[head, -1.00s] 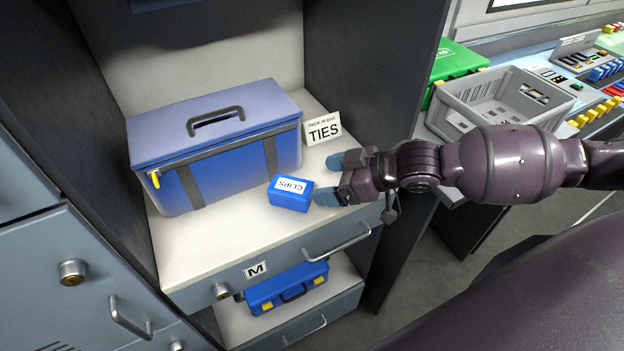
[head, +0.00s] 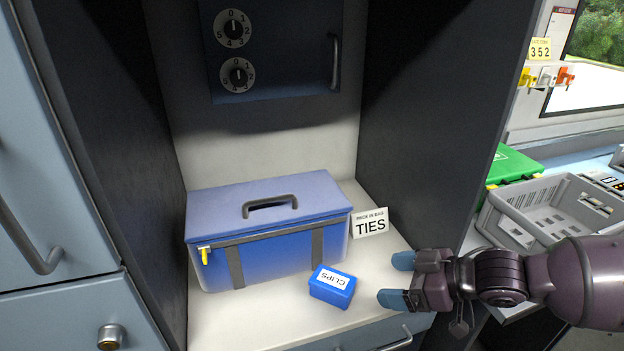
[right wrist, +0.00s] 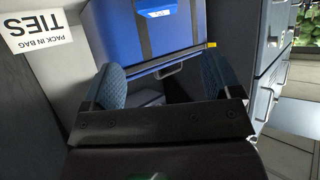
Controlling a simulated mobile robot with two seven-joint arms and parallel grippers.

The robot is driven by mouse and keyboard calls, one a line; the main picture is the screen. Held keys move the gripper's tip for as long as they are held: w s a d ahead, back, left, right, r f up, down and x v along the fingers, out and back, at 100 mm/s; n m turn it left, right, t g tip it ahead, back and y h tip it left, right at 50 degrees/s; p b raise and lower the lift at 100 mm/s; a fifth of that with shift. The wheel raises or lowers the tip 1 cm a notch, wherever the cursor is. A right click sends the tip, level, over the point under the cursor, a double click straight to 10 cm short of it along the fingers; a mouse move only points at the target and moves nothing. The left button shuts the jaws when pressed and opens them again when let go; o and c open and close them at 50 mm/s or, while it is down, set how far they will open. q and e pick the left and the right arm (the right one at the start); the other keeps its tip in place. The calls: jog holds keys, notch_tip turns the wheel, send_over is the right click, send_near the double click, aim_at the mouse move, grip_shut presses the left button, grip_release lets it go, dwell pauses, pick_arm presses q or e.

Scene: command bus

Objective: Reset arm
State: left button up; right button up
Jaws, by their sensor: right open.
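My right gripper (head: 398,281) is open and empty in the head view, its blue fingertips pointing left above the front right of the shelf. In the right wrist view its two fingers (right wrist: 162,82) stand apart with nothing between them. The blue CLIPS box (head: 332,287) sits on the shelf just left of the fingertips, apart from them. My left gripper is not in view.
A blue lidded bag (head: 270,228) stands behind the CLIPS box. A TIES card (head: 370,223) stands to its right. A blue safe with two dials (head: 268,52) is above. Dark cabinet walls flank the shelf. A grey crate (head: 545,215) and green case (head: 512,165) lie right.

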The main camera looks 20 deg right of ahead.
jog(key=s+a+f+h, duration=0.2)
jog(key=s+a+f, duration=0.1)
jog(key=a+f, duration=0.15)
jog(key=s+d+f+m+g+h, duration=0.3)
jog(key=s+f+m+h, duration=0.15)
jog(key=s, duration=0.35)
jog(key=s+d+f+m+g+h, duration=0.25)
jog(key=s+f+m+h, duration=0.2)
jog(key=s, duration=0.35)
jog(key=w+f+t+y, duration=0.1)
jog(key=w+f+t, duration=0.6)
jog(key=f, duration=0.3)
jog(key=shift+w+d+f+n+t+y, duration=0.2)
jog(key=shift+d+n+t+y, duration=0.15)
jog(key=shift+t, duration=0.4)
jog(key=shift+c, duration=0.2)
